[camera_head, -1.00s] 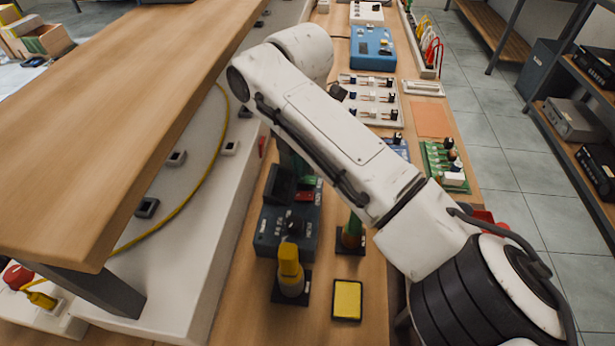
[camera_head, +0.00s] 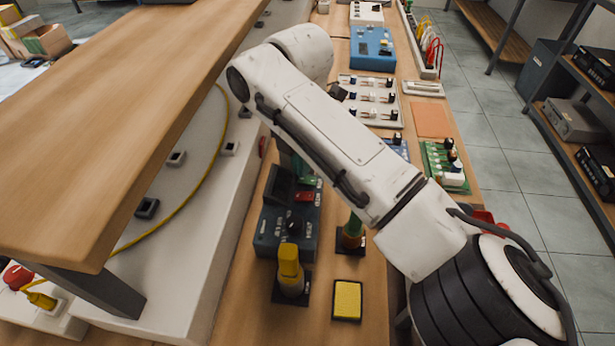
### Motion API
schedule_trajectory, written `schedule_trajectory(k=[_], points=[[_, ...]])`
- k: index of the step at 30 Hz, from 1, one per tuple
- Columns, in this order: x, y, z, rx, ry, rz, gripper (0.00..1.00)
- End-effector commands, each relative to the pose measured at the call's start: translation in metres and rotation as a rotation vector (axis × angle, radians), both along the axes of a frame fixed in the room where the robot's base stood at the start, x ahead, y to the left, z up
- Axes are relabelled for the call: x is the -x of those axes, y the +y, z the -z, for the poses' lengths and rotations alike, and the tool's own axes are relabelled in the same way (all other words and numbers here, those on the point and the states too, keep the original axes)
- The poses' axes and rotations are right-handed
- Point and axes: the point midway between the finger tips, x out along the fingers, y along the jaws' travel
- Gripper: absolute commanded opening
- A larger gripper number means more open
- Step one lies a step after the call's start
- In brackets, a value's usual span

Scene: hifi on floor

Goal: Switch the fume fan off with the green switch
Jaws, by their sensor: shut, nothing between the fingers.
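A green switch (camera_head: 314,182) shows in part on a dark blue-grey box (camera_head: 268,228) on the wooden bench, just left of my arm's lower edge. A red switch (camera_head: 305,197) sits right below it on the same box, and a black knob (camera_head: 293,222) is nearer the front. My forearm crosses over the far end of this box and hides part of it. The switch's tilt is too small to tell. My gripper is hidden behind my arm, so its distance from the switch does not show. I cannot make out the fume fan for sure.
A wooden shelf (camera_head: 110,110) overhangs the left. A green circuit board (camera_head: 444,165) and a blue box (camera_head: 372,48) lie beyond my arm.

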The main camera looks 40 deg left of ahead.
Motion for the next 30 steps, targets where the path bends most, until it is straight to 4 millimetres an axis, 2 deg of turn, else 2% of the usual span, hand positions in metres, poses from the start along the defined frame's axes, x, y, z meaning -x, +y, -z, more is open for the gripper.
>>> schedule_trajectory(k=[30], points=[[0.0001, 0.0, 0.0052, 0.0, 0.0, 0.0, 0.0]])
